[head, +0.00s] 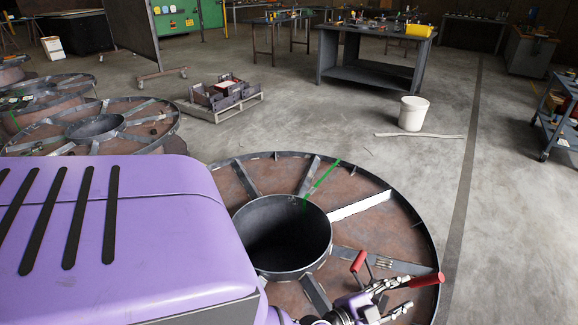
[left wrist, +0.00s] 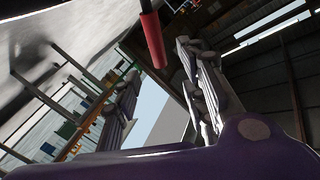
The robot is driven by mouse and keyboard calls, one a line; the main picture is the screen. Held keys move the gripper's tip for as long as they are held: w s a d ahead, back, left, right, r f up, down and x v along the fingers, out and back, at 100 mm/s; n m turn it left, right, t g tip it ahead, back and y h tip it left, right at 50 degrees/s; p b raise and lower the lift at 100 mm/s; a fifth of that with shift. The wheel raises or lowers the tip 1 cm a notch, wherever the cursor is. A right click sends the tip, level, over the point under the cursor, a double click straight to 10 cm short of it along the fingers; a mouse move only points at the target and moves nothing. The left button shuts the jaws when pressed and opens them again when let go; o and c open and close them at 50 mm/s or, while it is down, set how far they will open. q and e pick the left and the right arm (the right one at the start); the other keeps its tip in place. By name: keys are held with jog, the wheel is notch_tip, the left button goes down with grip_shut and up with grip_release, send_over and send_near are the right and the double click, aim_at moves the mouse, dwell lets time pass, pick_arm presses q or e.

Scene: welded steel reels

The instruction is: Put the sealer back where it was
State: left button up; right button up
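The sealer shows as a hand tool with two red handles, one handle (head: 358,262) tilted up and the other (head: 426,280) pointing right. It is at the near right part of a large round steel reel (head: 378,207). I cannot tell whether it rests on the reel. My left gripper (head: 393,296) is right at the sealer, its metal fingers just below the handles. In the left wrist view the fingers (left wrist: 160,85) stand apart, and a red handle (left wrist: 152,40) shows near the gap between their tips. No firm grip on it shows. My right gripper is out of view.
More reels (head: 95,125) lie at the left. A pallet with steel parts (head: 222,97) stands behind. A white bucket (head: 413,113) stands near a pale strip (head: 420,135) on the floor. A dark workbench (head: 370,75) is farther back. The floor right of the reel is clear.

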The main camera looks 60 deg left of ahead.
pick_arm(q)
jog(key=s+d+f+n+g+h, duration=0.15)
jog(key=s+d+f, duration=0.3)
jog(key=s, duration=0.55)
jog(key=s+d+f+n+g, duration=0.1)
jog(key=s+d+f+g, duration=0.3)
jog(key=s, duration=0.7)
jog(key=s+a+f+n+g+y, duration=0.1)
jog(key=s+a+f+n+g, duration=0.1)
jog(key=s, duration=0.7)
jog(key=s+a+f+n+g+y, duration=0.2)
jog(key=s, duration=0.7)
jog(key=shift+s, duration=0.3)
jog(key=shift+n, duration=0.25)
jog(key=shift+c, duration=0.4)
